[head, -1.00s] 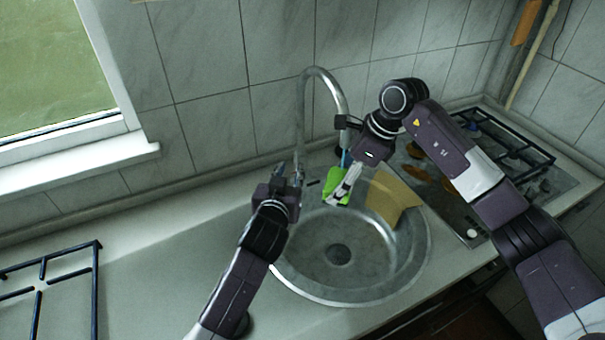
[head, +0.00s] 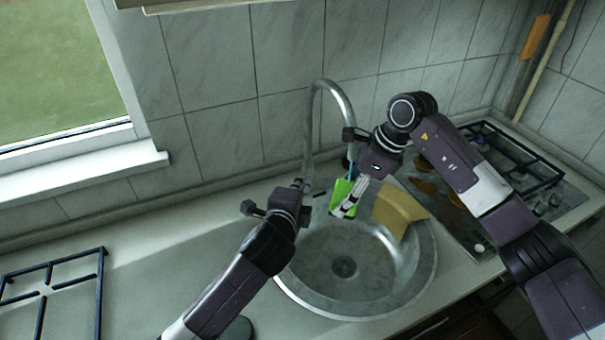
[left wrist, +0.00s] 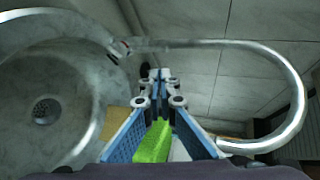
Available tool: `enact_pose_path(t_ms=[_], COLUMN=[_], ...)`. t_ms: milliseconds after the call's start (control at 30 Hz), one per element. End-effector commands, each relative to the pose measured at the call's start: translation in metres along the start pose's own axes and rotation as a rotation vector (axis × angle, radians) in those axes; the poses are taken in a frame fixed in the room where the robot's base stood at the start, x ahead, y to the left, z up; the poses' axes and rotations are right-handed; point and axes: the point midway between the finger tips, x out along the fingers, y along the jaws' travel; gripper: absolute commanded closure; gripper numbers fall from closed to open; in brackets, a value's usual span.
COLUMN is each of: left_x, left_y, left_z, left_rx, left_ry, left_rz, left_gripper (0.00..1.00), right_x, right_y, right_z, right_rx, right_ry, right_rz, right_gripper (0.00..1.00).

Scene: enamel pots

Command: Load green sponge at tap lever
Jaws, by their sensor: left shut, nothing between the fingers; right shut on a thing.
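The green sponge (head: 342,192) is held by my right gripper (head: 346,204), which is shut on it above the back of the sink, just right of the tap (head: 309,140). A green block, apparently the sponge, shows low between the finger linkages in the left wrist view (left wrist: 153,143). My left gripper (head: 301,187) is at the tap's foot, shut and empty; its fingertips (left wrist: 156,76) meet in the left wrist view. I cannot make out the tap lever clearly; the left gripper covers much of the tap's foot.
The round steel sink (head: 318,306) is empty at its drain. A yellow cloth (head: 400,211) hangs over its right rim. A hob with a black grate (head: 515,155) stands right, and another grate (head: 48,292) lies left.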

Motion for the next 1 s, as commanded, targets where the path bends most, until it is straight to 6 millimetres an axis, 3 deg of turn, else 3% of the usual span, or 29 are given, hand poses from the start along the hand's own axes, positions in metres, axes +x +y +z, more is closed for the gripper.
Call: enact_pose_path(t_ms=[600,800,1000], left_x=[-0.021,-0.025,-0.022], left_y=[0.018,0.023,0.025], left_z=[0.006,0.008,0.009], left_rx=[1.239,1.472,1.542], left_ry=[0.033,0.048,0.055], left_rz=[0.076,0.092,0.099], left_gripper=[1.0,1.0,1.0], right_x=[0.0,0.0,0.0], right_y=[0.0,0.0,0.0], right_z=[0.0,0.0,0.0], right_rx=[0.0,0.0,0.0], right_ry=[0.0,0.0,0.0], right_rz=[0.0,0.0,0.0], right_gripper=[0.52,0.52,0.52])
